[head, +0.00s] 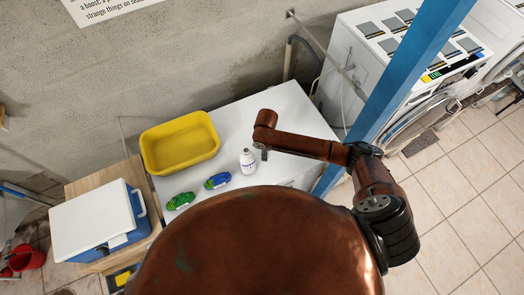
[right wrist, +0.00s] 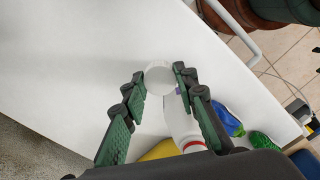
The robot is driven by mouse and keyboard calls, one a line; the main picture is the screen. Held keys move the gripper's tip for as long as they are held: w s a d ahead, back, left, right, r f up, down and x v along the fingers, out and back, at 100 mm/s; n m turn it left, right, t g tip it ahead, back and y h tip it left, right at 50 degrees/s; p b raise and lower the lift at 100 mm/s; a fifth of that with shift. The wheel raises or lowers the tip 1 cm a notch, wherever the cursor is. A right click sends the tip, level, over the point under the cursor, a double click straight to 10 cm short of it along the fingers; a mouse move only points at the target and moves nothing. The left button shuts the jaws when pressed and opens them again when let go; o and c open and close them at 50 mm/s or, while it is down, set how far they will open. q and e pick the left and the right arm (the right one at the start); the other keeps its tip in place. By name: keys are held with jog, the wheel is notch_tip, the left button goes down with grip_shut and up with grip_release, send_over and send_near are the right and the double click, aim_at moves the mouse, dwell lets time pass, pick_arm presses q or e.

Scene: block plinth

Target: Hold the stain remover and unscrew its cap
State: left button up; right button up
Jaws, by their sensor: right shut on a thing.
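The stain remover (head: 248,163) is a small white bottle with dark print, standing upright on the white table. My right gripper (head: 262,152) reaches it from the right, at its upper end. In the right wrist view, the fingers of my right gripper (right wrist: 160,84) are shut on the bottle, one on each side of its round white cap (right wrist: 159,77). The white bottle body (right wrist: 178,120) runs down from there, partly behind a finger. I cannot tell whether the cap is loose. My left gripper is out of view.
The white table (head: 285,110) also bears a yellow tub (head: 180,144) behind left, a blue brush (head: 217,181) and a green brush (head: 180,201). A blue-and-white cooler (head: 95,222) stands at left. A blue post (head: 408,75) rises at right. The table's back right is clear.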

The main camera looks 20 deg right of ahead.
jog(key=shift+d+f, duration=0.3)
jog(key=shift+f, duration=0.2)
jog(key=b, duration=0.8)
send_over(274, 167)
notch_tip(274, 167, down, 7)
jog(key=shift+f+b, duration=1.05)
jog(key=shift+f, duration=2.25)
jog(key=shift+f, duration=0.1)
jog(key=o, duration=1.2)
jog(key=shift+o, duration=0.2)
notch_tip(274, 167, up, 12)
